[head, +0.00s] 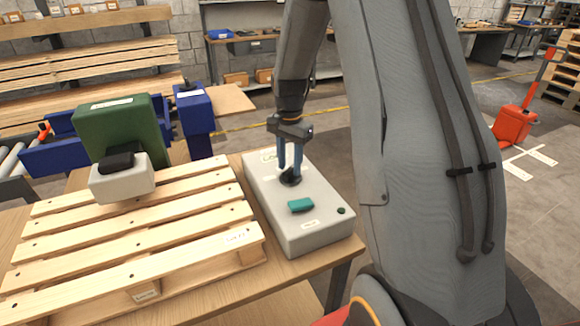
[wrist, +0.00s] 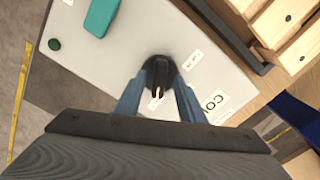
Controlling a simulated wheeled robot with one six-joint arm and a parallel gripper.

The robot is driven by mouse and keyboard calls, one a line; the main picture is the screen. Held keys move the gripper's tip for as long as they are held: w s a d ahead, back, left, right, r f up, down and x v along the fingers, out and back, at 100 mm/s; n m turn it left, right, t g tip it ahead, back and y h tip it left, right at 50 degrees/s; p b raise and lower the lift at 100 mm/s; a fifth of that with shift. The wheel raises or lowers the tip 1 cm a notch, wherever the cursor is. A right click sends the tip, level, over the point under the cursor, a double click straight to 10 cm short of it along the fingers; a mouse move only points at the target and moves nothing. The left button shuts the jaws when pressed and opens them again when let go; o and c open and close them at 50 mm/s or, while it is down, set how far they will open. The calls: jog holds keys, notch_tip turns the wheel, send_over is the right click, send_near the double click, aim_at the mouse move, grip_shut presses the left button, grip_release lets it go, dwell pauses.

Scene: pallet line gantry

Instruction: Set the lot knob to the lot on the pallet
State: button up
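The lot knob (head: 290,177) is a black round knob on top of a light grey control box (head: 322,232). In the wrist view the knob (wrist: 160,72) shows a white pointer mark toward my gripper. My gripper (head: 290,172) points down at it, its two blue fingers on either side and their tips against its sides.
The box also carries a teal block (head: 301,205) and a dark green button (head: 341,211). A dark green unit (head: 122,130) and a white block with a black top (head: 122,182) stand at the pallet's far left. A blue post (head: 195,115) rises behind the table.

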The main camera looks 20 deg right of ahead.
aim_at(289, 170)
notch_tip(289, 170, up, 7)
jog(key=shift+f+b, duration=0.15)
jog(key=shift+b, duration=0.6)
jog(key=s+a+f+n, duration=0.1)
jog(key=s+a+n, duration=0.2)
jog(key=s, duration=0.4)
jog(key=s+a+f+n, duration=0.1)
jog(key=s+a+n, duration=0.3)
jog(key=s, duration=0.3)
jog(key=s+a+n+t, duration=0.1)
jog(key=s+a+n, duration=0.3)
jog(key=s, duration=0.3)
jog(key=shift+s+f+n, duration=0.35)
jog(key=shift+f+n, duration=0.05)
jog(key=shift+n, duration=0.2)
